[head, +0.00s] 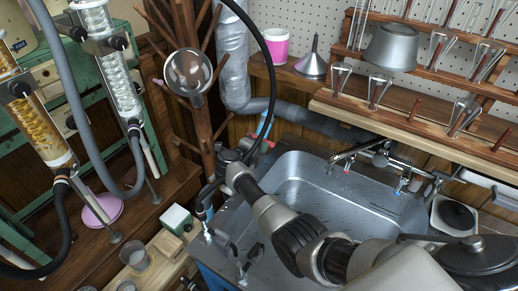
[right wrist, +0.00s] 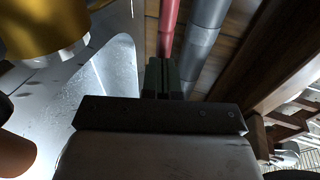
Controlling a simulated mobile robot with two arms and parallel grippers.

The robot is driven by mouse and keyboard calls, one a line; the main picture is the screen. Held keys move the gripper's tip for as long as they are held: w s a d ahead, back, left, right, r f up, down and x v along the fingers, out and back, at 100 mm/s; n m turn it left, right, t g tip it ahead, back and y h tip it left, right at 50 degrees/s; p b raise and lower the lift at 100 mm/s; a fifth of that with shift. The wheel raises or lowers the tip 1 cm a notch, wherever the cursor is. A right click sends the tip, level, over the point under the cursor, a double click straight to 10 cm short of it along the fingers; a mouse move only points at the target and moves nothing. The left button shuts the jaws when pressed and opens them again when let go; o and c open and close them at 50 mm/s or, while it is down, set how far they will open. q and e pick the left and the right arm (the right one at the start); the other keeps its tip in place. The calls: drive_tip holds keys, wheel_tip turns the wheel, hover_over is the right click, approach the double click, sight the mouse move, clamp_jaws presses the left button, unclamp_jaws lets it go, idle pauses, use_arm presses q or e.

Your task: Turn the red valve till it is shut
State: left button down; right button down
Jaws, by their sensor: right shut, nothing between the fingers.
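A small red piece (head: 268,142), which may be the red valve's handle, shows beside a blue pipe (head: 265,124) behind the sink's back left corner. I cannot tell from its look how far the valve is turned. My right gripper (head: 248,152) is close to it, at the end of my arm reaching over the sink. In the right wrist view my right gripper (right wrist: 163,76) is shut and empty, its fingertips below a red bar (right wrist: 170,28). I cannot tell if they touch.
The metal sink (head: 310,180) has a tap (head: 375,155) at its back. A wooden peg stand (head: 205,125) and a black hose (head: 268,60) are close to my gripper. A glassware rack (head: 430,95) is at the upper right. Glass condensers (head: 118,80) stand left.

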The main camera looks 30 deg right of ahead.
drive_tip(key=shift+r, duration=0.1)
idle(0.3)
drive_tip(key=shift+w+d+r+b, duration=0.2)
drive_tip(key=shift+d+b, duration=0.1)
drive_tip(key=shift+d, duration=0.3)
